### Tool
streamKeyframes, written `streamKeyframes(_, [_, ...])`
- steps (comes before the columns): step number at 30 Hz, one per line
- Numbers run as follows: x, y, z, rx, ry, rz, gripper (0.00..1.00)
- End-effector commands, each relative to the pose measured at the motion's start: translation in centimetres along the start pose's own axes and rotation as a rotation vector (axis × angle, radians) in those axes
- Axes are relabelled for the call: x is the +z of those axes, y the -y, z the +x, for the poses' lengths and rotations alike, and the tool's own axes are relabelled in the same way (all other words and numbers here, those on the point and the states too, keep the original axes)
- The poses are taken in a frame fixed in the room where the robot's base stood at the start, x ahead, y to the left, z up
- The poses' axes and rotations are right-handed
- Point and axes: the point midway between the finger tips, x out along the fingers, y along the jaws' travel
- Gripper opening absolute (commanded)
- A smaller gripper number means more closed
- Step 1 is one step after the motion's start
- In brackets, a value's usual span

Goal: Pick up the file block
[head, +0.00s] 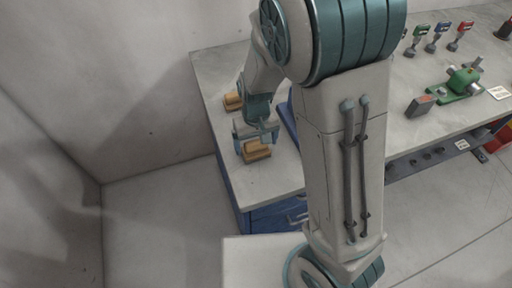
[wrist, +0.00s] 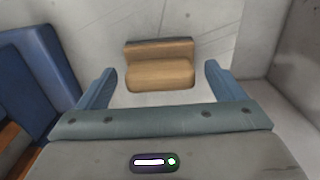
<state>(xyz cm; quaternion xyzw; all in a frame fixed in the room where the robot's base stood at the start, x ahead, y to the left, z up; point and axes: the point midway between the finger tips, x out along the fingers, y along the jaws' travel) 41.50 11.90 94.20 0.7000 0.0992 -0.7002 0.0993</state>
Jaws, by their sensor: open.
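A light wooden block with a dark strip along one edge, which looks like the file block (head: 257,152), lies near the bench's left front corner. It also shows in the wrist view (wrist: 160,73), ahead of and between the two fingers, with its ends clear of them. My gripper (head: 256,136) is open and empty, close above the block. Its fingers frame the block in the wrist view (wrist: 160,84). I cannot tell the exact height gap.
A second wooden block (head: 233,101) lies farther back on the grey bench (head: 280,180). A blue bin (wrist: 45,65) stands left in the wrist view. A wall borders the bench's left.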

Motion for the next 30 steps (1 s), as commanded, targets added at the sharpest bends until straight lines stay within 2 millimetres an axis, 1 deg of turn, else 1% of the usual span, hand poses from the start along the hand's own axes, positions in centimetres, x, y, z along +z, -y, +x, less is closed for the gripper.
streamKeyframes(8, [0.0, 0.0, 0.2, -0.001, -0.001, 0.001, 0.89])
streamKeyframes(9, [0.0, 0.0, 0.2, -0.001, -0.001, 0.001, 0.78])
streamKeyframes(11, [0.0, 0.0, 0.2, -0.001, -0.001, 0.001, 0.61])
streamKeyframes(12, [0.0, 0.0, 0.2, -0.001, -0.001, 0.001, 0.50])
streamKeyframes(14, [0.0, 0.0, 0.2, 0.000, -0.001, 0.001, 0.33])
streamKeyframes(24, [-0.1, 0.0, 0.0, -0.001, -0.003, 0.001, 0.34])
streamKeyframes(26, [-0.1, 0.0, -0.2, -0.001, -0.003, 0.000, 0.34])
streamKeyframes(30, [-0.1, 0.0, -1.4, -0.002, -0.006, 0.002, 0.34])
